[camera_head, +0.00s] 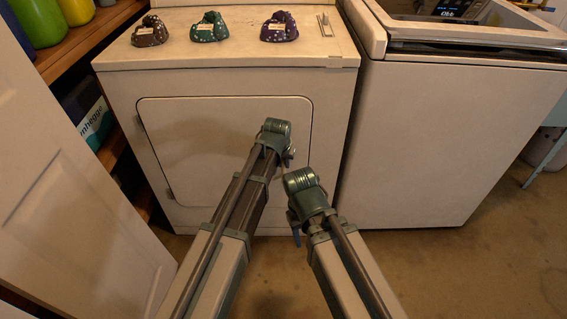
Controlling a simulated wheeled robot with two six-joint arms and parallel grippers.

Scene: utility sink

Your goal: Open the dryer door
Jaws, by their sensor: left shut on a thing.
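The white dryer (120,80) stands ahead of me. Its front door (195,140) is a rounded panel that looks closed, with hinges along its left edge. My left arm reaches up across the door. My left gripper (288,156) is at the right part of the door, near its right edge, and is shut on the door. The exact gripping spot is mostly hidden behind my wrist. My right arm comes in from the lower right, with its wrist low in front of the dryer. My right gripper (295,228) is mostly hidden, so its opening cannot be told.
Three small patterned fabric items, brown (150,31), green (209,27) and purple (279,27), sit on the dryer top. A white washer (440,140) stands close on the right. A white panel (70,170) and wooden shelves (85,38) crowd the left. Floor is open at lower right.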

